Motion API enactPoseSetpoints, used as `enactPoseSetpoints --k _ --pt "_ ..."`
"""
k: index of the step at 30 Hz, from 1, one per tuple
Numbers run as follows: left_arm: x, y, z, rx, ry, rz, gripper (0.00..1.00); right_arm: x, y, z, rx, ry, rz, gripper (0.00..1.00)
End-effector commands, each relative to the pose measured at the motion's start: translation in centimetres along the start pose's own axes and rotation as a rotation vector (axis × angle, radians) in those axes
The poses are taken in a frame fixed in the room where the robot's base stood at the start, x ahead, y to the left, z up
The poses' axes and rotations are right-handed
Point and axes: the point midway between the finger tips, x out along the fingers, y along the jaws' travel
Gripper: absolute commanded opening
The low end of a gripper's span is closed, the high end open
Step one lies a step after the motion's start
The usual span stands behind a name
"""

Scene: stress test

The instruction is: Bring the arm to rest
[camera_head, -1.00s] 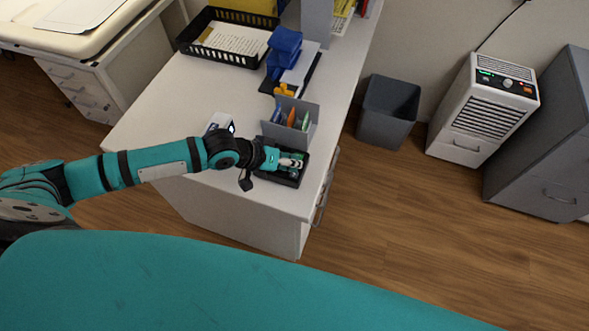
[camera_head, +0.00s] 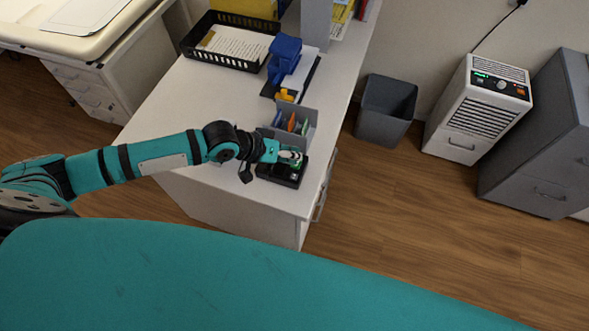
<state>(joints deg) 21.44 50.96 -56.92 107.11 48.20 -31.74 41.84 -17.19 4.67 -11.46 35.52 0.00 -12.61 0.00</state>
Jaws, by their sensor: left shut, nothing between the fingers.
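My left arm (camera_head: 150,160) reaches in from the left, teal with black joints. It stretches over the white desk (camera_head: 185,105). My left gripper (camera_head: 293,156) is shut and empty. It is over a small black tray (camera_head: 284,177) near the desk's front right corner. The gripper hides part of the tray, and I cannot tell whether it touches it. My right gripper is not in view.
A grey organizer (camera_head: 297,116) stands just behind the gripper. A black basket (camera_head: 222,61) with papers and a blue object (camera_head: 284,58) stand farther back. Right of the desk are a grey bin (camera_head: 386,108), a white heater-like unit (camera_head: 474,110) and a grey cabinet (camera_head: 543,140).

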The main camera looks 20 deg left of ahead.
Motion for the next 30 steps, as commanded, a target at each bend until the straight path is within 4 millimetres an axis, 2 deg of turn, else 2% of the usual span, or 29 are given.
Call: enactPoseSetpoints --k 17,20,24,26,28,30 --pt "-0.1 0.3 0.1 0.003 -0.002 0.002 0.0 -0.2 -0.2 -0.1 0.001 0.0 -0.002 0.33" --pt "0.3 2.0 1.1 0.037 -0.015 0.016 0.0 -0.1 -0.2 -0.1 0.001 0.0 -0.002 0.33" --pt "0.5 7.1 4.2 0.165 -0.037 0.031 0.0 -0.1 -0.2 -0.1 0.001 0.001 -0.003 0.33" --pt "-0.2 8.7 5.3 0.221 -0.032 0.007 0.0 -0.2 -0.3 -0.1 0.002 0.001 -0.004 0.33" --pt "-1.5 9.2 6.1 0.264 -0.03 -0.053 0.0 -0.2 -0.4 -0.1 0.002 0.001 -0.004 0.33" --pt "-3.0 8.5 6.9 0.282 -0.038 -0.125 0.0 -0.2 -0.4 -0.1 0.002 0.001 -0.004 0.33"
